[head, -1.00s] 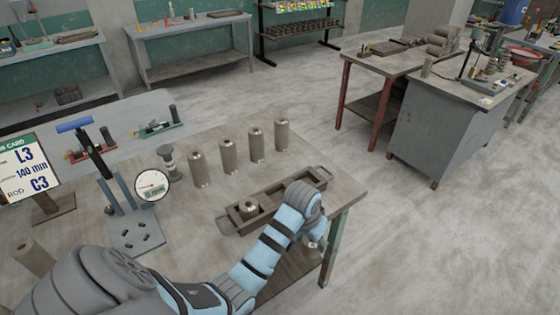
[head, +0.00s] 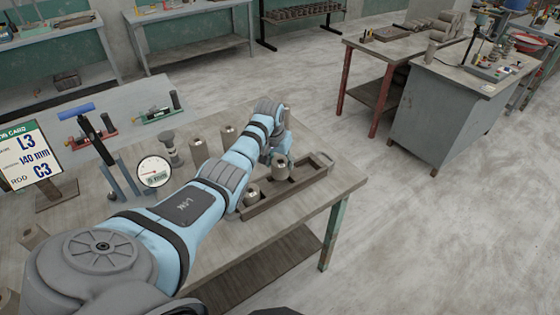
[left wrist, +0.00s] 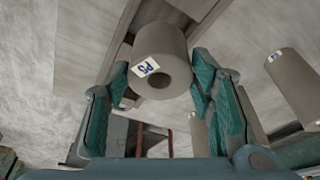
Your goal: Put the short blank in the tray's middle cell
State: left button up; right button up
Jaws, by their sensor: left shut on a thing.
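The tray (head: 318,170) is a long wooden box with cells and end handles, near the table's right edge. A short grey-brown blank (head: 252,198) stands in its left cell. My left gripper (head: 277,156) is shut on another hollow cylindrical blank (head: 280,171), held upright at the tray's middle. I cannot tell whether its base is inside the cell or just above it. In the left wrist view this blank (left wrist: 160,52), with a blurred blue-marked label, sits between the teal finger pads. My right gripper is out of view.
Taller blanks (head: 199,153) (head: 228,138) stand behind the tray, others possibly hidden by my arm. Floor beyond the table's right edge is clear.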

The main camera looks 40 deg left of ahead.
pick_arm(q)
jog(key=shift+f+b, duration=1.7)
jog(key=shift+f, duration=1.05)
jog(key=o, duration=1.4)
jog(key=shift+o, duration=0.2)
jog(key=v, duration=1.2)
jog(key=shift+w+d, duration=0.1)
